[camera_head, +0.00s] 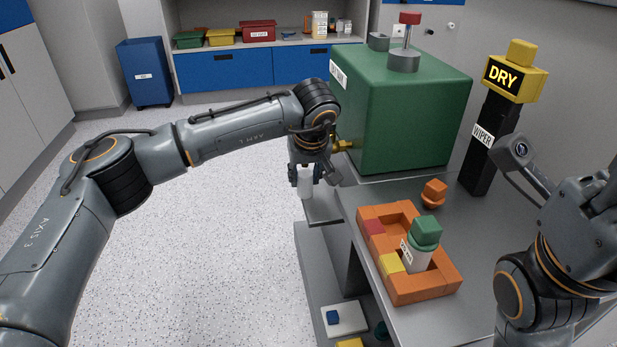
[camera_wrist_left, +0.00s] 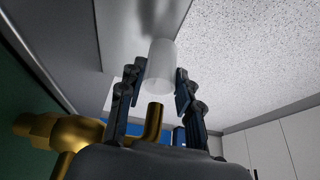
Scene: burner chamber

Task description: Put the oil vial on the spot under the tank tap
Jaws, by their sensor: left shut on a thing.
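The white oil vial (camera_head: 305,186) is held upright in my left gripper (camera_head: 306,172). In the left wrist view the vial (camera_wrist_left: 160,68) sits between the two fingers of the gripper (camera_wrist_left: 153,88), which are shut on it. The brass tap (camera_head: 343,145) sticks out of the green tank (camera_head: 415,110) just beside the gripper; its bent spout (camera_wrist_left: 154,122) shows close to the vial in the wrist view. A small grey ledge (camera_head: 325,212) lies below the vial. I cannot tell whether the vial touches it. My right gripper is not clearly visible.
On the bench an orange rack (camera_head: 425,290) holds a labelled white container with a green lid (camera_head: 426,232). An orange knob-shaped piece (camera_head: 433,193) lies behind it. A black post with a yellow DRY sign (camera_head: 503,76) stands right. My right arm is at the right edge.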

